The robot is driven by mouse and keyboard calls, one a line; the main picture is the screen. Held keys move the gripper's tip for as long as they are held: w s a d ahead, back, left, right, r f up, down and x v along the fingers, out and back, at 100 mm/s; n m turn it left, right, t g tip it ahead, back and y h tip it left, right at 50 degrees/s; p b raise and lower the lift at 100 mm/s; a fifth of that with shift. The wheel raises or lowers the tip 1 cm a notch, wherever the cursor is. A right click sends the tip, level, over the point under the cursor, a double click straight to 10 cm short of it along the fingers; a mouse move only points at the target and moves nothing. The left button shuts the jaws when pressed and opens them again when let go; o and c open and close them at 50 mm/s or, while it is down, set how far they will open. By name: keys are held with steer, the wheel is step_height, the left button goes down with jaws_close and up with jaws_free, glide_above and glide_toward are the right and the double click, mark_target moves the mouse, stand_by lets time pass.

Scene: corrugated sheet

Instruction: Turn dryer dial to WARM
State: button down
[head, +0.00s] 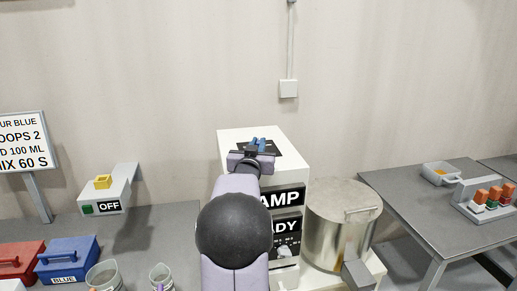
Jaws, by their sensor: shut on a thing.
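The dryer (235,141) appears to be the white box at the middle of the head view, with front signs partly hidden by my arm and reading "AMP" and "ADY". A black plate (275,152) lies on its top. My gripper (258,145) is over this plate, shut on what seems to be the dial. Small blue parts show at the jaws, and I cannot tell whether they are fingers or dial. The dial's pointer and any WARM mark are hidden or too small to read.
A metal drum (341,225) stands right of the dryer. On the left are a switch box (110,195) reading OFF, a blue box (68,259), a red box (20,262) and cups (104,277). The right table (415,205) carries a grey tray (440,174) and a rack (485,201).

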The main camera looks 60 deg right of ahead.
steer(key=shift+r+g, duration=0.3)
steer(key=c, duration=1.8)
jaws_free()
steer(key=shift+o, duration=0.2)
steer(key=shift+f, duration=0.15)
steer(key=shift+f, duration=0.1)
steer(key=shift+b+v, duration=1.45)
steer(key=shift+v, duration=2.25)
